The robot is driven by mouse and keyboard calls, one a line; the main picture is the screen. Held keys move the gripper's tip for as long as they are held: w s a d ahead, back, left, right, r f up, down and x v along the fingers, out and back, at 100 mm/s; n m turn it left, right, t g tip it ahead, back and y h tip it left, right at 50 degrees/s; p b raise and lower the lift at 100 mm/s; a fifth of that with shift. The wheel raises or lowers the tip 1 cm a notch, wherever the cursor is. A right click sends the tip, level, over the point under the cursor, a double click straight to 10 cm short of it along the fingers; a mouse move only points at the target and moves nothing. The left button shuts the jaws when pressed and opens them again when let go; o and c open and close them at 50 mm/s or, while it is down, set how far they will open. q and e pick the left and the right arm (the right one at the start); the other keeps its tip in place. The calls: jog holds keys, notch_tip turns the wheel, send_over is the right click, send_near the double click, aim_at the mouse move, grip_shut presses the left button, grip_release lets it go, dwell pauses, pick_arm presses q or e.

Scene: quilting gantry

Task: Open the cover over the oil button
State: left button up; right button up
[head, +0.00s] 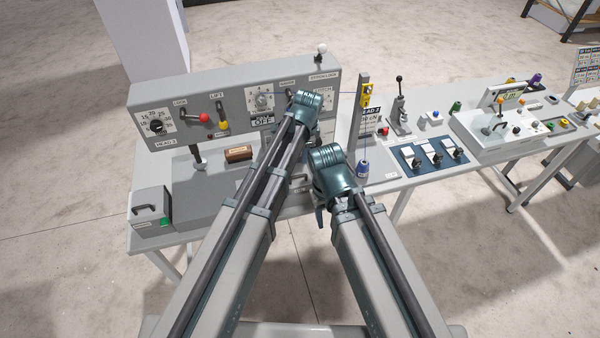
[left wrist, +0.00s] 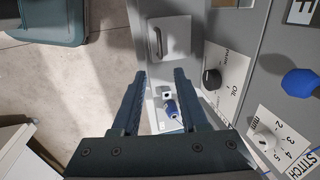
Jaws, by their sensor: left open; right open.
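No oil button is visible. In the head view my left gripper (head: 304,118) is over the grey machine, its fingertips largely hidden. My right gripper (head: 320,208) is lower and open, near the bench's front edge.
A blue cone-like piece (left wrist: 172,108) shows between the left fingers, farther off. A grey box with a dark handle (head: 151,210) stands at the bench's left end.

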aim_at(300, 175)
pick_arm(q)
jog(key=f+b, duration=0.4)
jog(key=w+f+b, duration=0.1)
jog(key=f+b, duration=0.3)
jog(key=f, duration=0.1)
jog(key=w+f+b, duration=0.1)
jog(key=f+b, duration=0.3)
jog(key=b, duration=0.1)
jog(key=shift+w+a+f, duration=0.2)
jog(key=shift+w+a, duration=0.05)
jog(key=shift+a, duration=0.15)
grip_shut()
dwell(0.9)
